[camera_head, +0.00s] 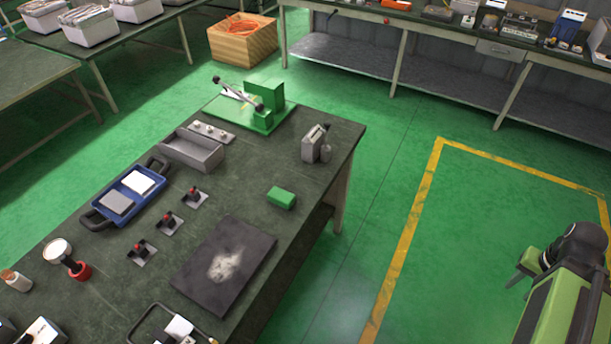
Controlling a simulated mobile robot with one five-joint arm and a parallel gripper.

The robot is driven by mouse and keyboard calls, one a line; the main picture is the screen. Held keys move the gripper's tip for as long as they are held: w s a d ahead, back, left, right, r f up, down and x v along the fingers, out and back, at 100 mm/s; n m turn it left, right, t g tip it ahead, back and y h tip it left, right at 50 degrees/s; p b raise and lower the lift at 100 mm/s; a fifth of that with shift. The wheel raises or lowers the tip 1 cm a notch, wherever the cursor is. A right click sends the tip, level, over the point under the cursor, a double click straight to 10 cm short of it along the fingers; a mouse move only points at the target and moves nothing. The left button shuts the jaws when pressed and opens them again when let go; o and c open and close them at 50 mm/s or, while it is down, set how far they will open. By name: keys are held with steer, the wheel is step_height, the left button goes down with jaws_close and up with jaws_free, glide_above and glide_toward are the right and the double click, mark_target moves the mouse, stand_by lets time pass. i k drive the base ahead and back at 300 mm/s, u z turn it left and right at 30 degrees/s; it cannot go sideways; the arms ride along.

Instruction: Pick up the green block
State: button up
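A small bright green block (281,198) lies on the dark workbench (310,215), near its right edge. It stands apart from the things around it. My gripper (527,270) shows at the lower right, at the end of my green and black arm. It is over the floor, well to the right of the bench, and does not touch the block. Its dark fingers are small and partly hidden by the arm, so I cannot tell whether they are open or shut.
A dark plate (225,262) lies in front of the block. A grey device (315,145) stands behind it, and a green machine (262,108) is at the bench's far end. A blue tray (130,192) and several red-knobbed switches are to the left. Floor between bench and arm is clear.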

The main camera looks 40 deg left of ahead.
mark_target(279, 197)
steer(key=i, duration=2.15)
steer(key=u, duration=2.45)
steer(key=k, duration=0.2)
steer(key=u, duration=2.4)
steer(key=i, duration=1)
steer(key=u, duration=0.3)
